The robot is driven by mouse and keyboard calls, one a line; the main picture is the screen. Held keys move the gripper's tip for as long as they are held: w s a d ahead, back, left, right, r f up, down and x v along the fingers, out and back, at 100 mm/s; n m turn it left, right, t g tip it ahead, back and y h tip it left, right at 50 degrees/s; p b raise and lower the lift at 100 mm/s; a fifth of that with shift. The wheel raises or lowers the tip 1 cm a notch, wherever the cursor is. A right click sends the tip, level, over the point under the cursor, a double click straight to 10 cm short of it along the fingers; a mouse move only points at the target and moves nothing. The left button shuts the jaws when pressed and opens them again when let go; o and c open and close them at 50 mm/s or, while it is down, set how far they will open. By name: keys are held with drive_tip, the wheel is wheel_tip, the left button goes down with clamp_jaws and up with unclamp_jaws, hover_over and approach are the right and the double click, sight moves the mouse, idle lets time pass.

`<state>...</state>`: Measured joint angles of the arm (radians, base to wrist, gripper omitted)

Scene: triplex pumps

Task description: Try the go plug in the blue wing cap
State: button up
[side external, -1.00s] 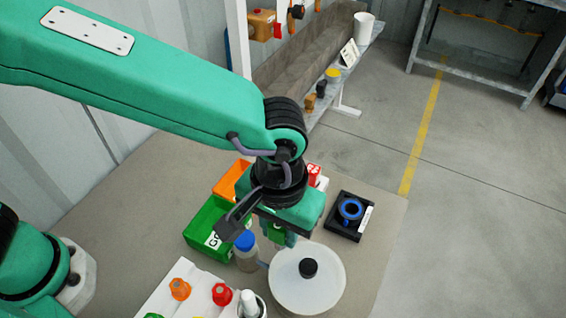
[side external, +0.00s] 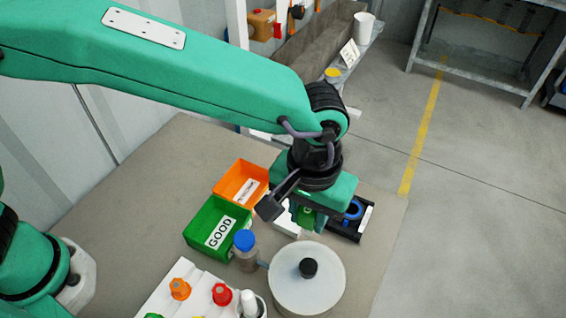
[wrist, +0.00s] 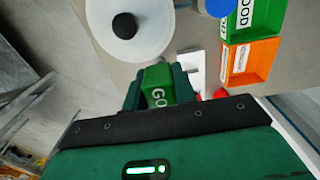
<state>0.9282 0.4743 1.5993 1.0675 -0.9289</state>
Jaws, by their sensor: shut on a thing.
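My gripper (side external: 306,224) is shut on the green go plug (side external: 306,213), a block with white "GO" lettering. In the wrist view the plug (wrist: 158,84) sits between the two green fingers of my gripper (wrist: 158,92), and its lower end is hidden.
A green bin marked GOOD (side external: 207,232) and an orange bin (side external: 240,185) stand left of my gripper. A jar with a blue lid (side external: 245,242) and a round white vessel with a black knob (side external: 300,293) stand in front. A white tray (side external: 172,305) holds coloured caps.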

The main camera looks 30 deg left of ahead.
drive_tip(key=w+d+f, duration=0.1)
drive_tip(key=w+d, duration=0.1)
drive_tip(key=w, duration=0.4)
drive_tip(key=w+d+f, duration=0.1)
drive_tip(key=w+d, duration=0.1)
drive_tip(key=w, duration=0.5)
drive_tip(key=shift+w+d, duration=0.25)
drive_tip(key=shift+f, duration=0.1)
drive_tip(key=shift+f, duration=2.55)
drive_tip(key=shift+f, duration=1.3)
idle(2.5)
